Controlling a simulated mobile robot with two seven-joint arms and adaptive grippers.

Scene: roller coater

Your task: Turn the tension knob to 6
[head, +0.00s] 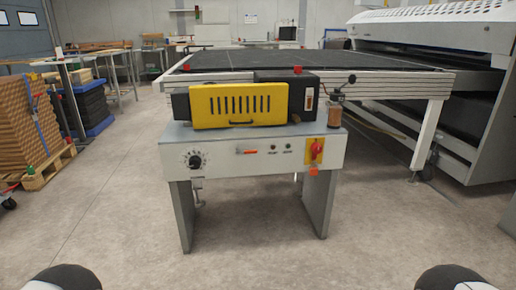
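The tension knob (195,161) appears to be the round black knob with a dial of marks around it. It is on the left of the grey front panel (225,158) of the roller coater. The marks are too small to read, so I cannot tell its setting. Neither gripper shows in the head view. Only rounded white and black parts of my arms show at the bottom left and bottom right corners, far from the knob.
A red rotary switch on a yellow plate (314,151) is on the panel's right. A yellow slotted cover (238,104) sits above. A small clamp handle (198,189) hangs below the knob. The floor (255,262) in front is clear. A stacked pallet (30,125) stands left.

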